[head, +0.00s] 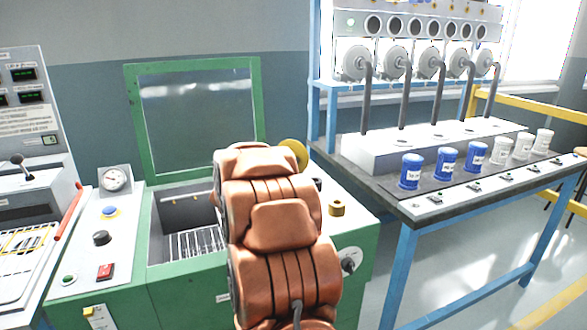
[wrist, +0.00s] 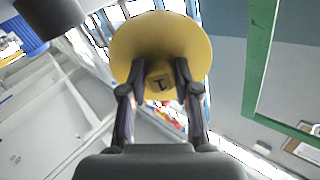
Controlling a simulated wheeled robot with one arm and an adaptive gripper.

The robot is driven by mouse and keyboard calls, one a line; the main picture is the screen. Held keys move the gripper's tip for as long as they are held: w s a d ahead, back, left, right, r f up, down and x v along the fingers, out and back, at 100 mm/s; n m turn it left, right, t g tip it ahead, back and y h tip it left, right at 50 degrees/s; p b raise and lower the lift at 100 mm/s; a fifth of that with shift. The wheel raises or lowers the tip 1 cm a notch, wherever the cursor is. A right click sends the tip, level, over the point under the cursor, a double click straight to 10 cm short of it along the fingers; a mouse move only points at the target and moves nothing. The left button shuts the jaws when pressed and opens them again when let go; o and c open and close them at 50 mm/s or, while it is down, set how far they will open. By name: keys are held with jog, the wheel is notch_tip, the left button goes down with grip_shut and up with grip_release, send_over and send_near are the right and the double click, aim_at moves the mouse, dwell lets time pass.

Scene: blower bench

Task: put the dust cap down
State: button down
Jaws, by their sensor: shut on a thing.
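The dust cap (wrist: 190,45) is a yellow round disc with a small square grip block on its near face. In the wrist view my gripper (wrist: 162,75) is shut on this block, one dark finger on each side, and the disc faces away beyond the fingertips. In the head view only part of the yellow cap (head: 297,150) shows past the upper right of my orange arm, above the right side of the green machine. My arm hides my gripper and the rest of the cap there.
The green machine (head: 190,285) has a raised window lid and an open basin with a rack. A yellow ring-shaped part (head: 337,208) sits on its right top. Right of it, a blue-legged bench (head: 385,200) carries blue jars (head: 411,171), white jars (head: 524,146) and pipes.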

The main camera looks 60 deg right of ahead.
jog(key=x, duration=0.5)
jog(key=shift+w+d+f, duration=0.25)
jog(key=shift+d+f, duration=0.05)
jog(key=shift+d, duration=0.05)
jog(key=shift+a+f+b, duration=0.1)
jog(key=shift+f+b, duration=0.25)
jog(key=shift+f, duration=1.4)
jog(key=shift+f, duration=0.15)
jog(key=c, duration=0.8)
grip_release()
jog(key=shift+c, duration=0.2)
